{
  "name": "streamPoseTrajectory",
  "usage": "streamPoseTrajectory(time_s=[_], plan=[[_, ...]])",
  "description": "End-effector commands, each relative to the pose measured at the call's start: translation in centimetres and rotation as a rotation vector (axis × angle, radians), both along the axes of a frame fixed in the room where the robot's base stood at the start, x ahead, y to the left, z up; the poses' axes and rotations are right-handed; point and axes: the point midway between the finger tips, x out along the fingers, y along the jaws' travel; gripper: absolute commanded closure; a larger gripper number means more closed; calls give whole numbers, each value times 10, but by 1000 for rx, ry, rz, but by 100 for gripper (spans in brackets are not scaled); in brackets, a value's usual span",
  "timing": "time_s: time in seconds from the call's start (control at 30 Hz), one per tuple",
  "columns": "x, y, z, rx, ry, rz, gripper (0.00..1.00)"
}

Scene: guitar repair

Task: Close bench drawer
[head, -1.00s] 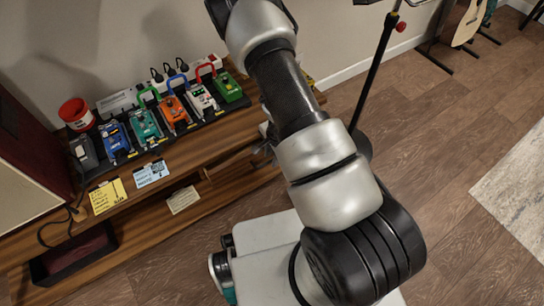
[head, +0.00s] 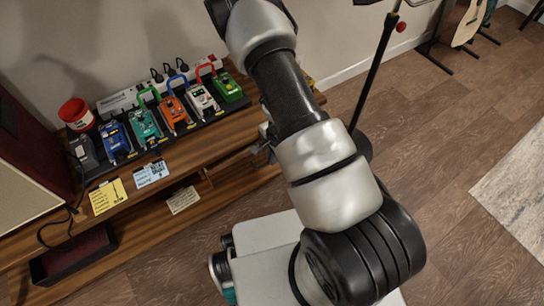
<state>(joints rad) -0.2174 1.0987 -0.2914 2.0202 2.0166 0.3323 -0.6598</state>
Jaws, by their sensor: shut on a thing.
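The wooden bench (head: 150,205) runs along the wall on the left. A drawer (head: 235,172) shows at its right part, under the top, partly hidden behind my arm. How far out it stands is hard to tell. My gripper (head: 264,150) is at the bench's front near the drawer, mostly hidden by my own forearm. It is shut at the drawer's front, seemingly on the drawer handle, which I cannot see clearly.
Several coloured pedals (head: 172,112) stand in a row on the bench top, with a red tub (head: 76,113) beside them. A dark open tray (head: 72,255) is low at left. A black stand (head: 375,70) rises right of my arm. The floor at right is clear up to the rug (head: 520,190).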

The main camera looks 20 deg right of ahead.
Motion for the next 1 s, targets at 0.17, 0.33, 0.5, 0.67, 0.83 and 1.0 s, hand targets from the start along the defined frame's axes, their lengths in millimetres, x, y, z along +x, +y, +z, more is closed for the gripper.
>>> streamPoseTrajectory(time_s=[0.17,0.33,0.5,0.67,0.83,1.0], plan=[[0,0,0,0,0,0,100],[0,0,0,0,0,0,100],[0,0,0,0,0,0,100],[2,0,1,0,0,0,100],[23,8,4,4,3,3,100],[41,14,2,2,-1,1,100]])
